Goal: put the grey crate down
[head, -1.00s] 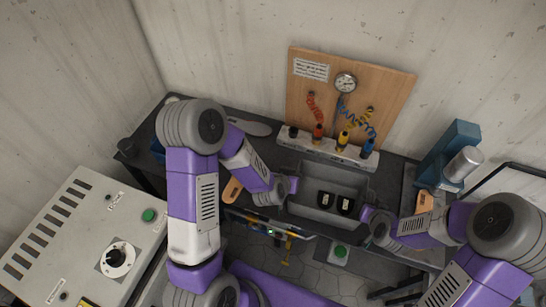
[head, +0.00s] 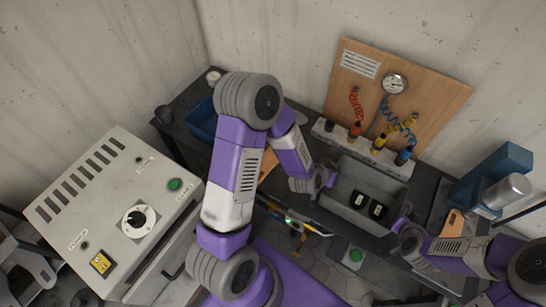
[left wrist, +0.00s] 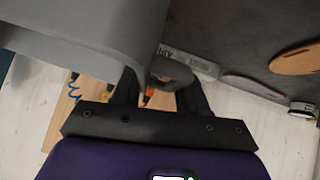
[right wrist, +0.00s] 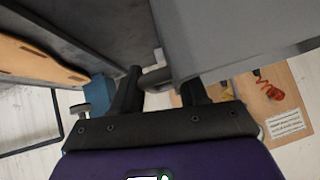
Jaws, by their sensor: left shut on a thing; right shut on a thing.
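The grey crate (head: 374,180) is at the bench, in the middle right of the head view, open side up. Two dark items with white labels (head: 360,199) lie in it. My left gripper (head: 329,178) is shut on the crate's left end, and my right gripper (head: 402,224) is shut on its right end. The crate's grey wall also fills part of the left wrist view (left wrist: 80,35) and the right wrist view (right wrist: 225,35), with a handle between the fingers in each. I cannot tell whether its underside touches the bench.
Behind the crate stands a grey rack (head: 343,139) with coloured-handled tools, below a wooden board (head: 440,85) with a gauge and hoses. A blue press (head: 495,175) is at right. A blue bin (head: 203,122) is at the bench's left end. A control cabinet (head: 100,205) stands at left.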

